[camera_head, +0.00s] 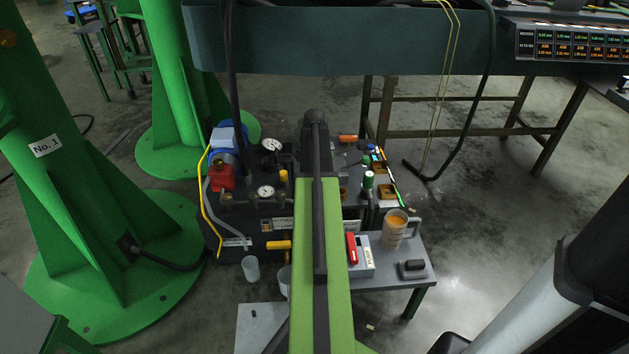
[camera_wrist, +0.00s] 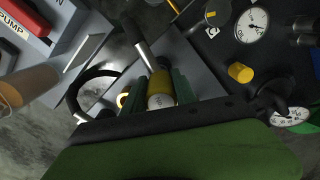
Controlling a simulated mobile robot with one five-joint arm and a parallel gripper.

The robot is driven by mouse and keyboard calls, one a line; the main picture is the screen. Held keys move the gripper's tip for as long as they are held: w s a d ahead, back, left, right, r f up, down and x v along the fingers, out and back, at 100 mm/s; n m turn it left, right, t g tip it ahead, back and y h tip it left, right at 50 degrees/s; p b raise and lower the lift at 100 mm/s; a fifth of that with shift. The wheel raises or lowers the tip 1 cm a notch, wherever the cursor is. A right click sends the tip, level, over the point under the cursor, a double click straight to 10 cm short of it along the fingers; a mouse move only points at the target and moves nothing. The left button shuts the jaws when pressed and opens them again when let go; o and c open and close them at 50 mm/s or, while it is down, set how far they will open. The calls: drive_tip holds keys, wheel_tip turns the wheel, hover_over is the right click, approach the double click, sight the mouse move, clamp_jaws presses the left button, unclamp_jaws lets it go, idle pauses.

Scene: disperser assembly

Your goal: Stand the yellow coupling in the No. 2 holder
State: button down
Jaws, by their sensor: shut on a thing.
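In the wrist view my gripper (camera_wrist: 160,90) has its dark green fingers closed on both sides of the yellow coupling (camera_wrist: 159,83), which has a pale round end facing the camera. A grey shaft-like part shows just beyond it; whether it touches the coupling I cannot tell. In the head view my own arm hides the gripper's fingers and the coupling. I cannot make out which place is the No. 2 holder; no such label is readable.
A black assembly with gauges (camera_head: 265,192) stands left of my arm. A yellow cap (camera_wrist: 240,72) stands near a gauge (camera_wrist: 252,25).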

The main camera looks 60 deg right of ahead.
drive_tip(key=shift+f+b, duration=1)
drive_tip(key=shift+f, duration=0.1)
drive_tip(key=c, duration=0.9)
unclamp_jaws()
drive_tip(key=shift+r, duration=0.15)
wheel_tip(320, 180, up, 17)
drive_tip(key=p, duration=1.7)
drive_tip(key=shift+s+r, duration=0.1)
